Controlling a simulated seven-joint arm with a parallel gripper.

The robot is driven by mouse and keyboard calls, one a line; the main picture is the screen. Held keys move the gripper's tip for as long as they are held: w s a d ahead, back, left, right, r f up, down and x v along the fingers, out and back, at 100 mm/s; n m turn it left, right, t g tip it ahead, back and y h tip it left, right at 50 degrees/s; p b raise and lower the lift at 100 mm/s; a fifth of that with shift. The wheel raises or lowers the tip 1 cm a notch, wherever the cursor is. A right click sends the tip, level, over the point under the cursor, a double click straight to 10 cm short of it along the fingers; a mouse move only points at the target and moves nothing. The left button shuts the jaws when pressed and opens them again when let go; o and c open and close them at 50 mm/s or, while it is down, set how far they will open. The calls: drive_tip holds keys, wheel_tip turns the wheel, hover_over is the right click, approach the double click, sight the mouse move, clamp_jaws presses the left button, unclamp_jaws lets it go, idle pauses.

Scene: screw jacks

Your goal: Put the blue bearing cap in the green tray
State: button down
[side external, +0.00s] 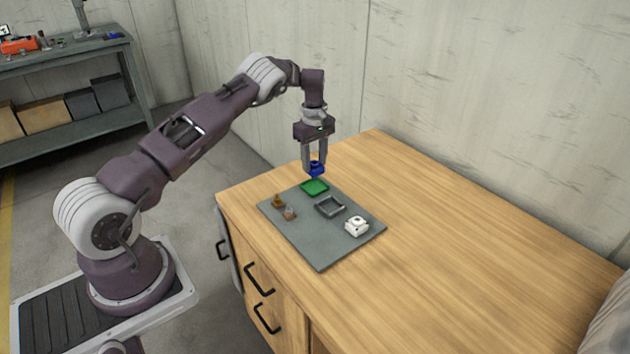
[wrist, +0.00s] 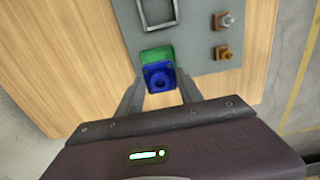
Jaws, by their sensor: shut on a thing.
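The blue bearing cap (side external: 316,169) is between the fingertips of my gripper (side external: 315,172) in the side view. My gripper is shut on it and holds it above the green tray (side external: 314,187). In the wrist view the blue cap (wrist: 160,77) shows a round hole in its middle and sits between the two fingers (wrist: 159,92). It covers part of the green tray (wrist: 157,54) there. The green tray lies at the far left edge of the grey mat, and its visible part is empty.
The grey mat (side external: 322,251) lies on the wooden table (side external: 440,220). On it are a grey tray (side external: 329,207), a white block (side external: 356,226) and two small brown pieces, one (side external: 278,201) behind the other (side external: 289,213). The table to the right is clear.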

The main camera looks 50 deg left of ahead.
hover_over(314, 188)
drive_tip(key=shift+w+f, duration=0.1)
drive_tip(key=shift+f, duration=2.7)
drive_tip(key=shift+f, duration=0.1)
drive_tip(key=c, duration=0.8)
unclamp_jaws()
drive_tip(key=shift+o, duration=0.2)
